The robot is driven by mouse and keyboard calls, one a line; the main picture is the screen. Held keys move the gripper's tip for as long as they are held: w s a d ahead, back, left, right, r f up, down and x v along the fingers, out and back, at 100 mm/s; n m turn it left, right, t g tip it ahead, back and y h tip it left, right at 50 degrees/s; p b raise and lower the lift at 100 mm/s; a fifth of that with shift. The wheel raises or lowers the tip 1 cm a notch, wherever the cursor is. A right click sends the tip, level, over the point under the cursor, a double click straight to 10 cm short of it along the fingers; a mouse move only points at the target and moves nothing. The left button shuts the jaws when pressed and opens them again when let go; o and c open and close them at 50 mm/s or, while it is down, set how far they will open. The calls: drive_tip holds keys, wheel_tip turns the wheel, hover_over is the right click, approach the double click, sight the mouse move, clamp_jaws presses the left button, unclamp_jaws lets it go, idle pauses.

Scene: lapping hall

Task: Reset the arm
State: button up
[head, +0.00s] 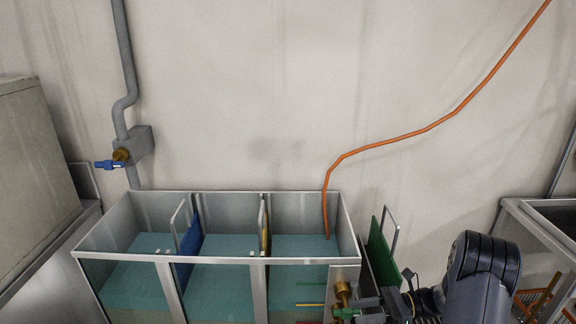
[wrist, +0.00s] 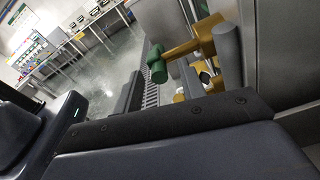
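My arm shows at the lower right of the head view, a dark jointed link bent downward. My gripper (head: 398,306) is at the bottom edge of that view, low beside the right end of the tank and close to a brass valve (head: 343,294) with a green handle. In the wrist view dark parts of my own arm fill the bottom. The brass valve's green handle (wrist: 157,64) appears just beyond them. I see nothing held.
A metal-framed glass tank (head: 168,290) with three compartments of teal liquid stands against the wall. A green panel (head: 381,255) with a metal handle stands at its right. An orange hose (head: 400,137) runs into the right compartment. A blue-handled valve (head: 110,164) is on the wall pipe.

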sight(349, 310)
drive_tip(key=d, duration=0.7)
drive_tip(key=a, duration=1.1)
drive_tip(key=shift+s+f, duration=0.1)
drive_tip(key=shift+f, duration=0.05)
drive_tip(key=shift+a+h+p, duration=0.2)
drive_tip(key=shift+h+p, duration=0.1)
drive_tip(key=shift+p, duration=0.25)
drive_tip(key=h+p, duration=0.1)
drive_tip(key=h, duration=0.2)
drive_tip(key=h+p, duration=0.2)
drive_tip(key=shift+r+h, duration=0.2)
drive_tip(key=shift+h, duration=0.2)
drive_tip(key=h+p, duration=0.4)
drive_tip(key=h, duration=0.1)
drive_tip(key=shift+r+h, duration=0.15)
drive_tip(key=shift+h, duration=0.15)
drive_tip(key=v, duration=0.9)
drive_tip(key=shift+d+r, duration=0.15)
drive_tip(key=shift+d, duration=0.05)
drive_tip(key=shift+d+r, duration=0.15)
drive_tip(key=shift+r, duration=0.3)
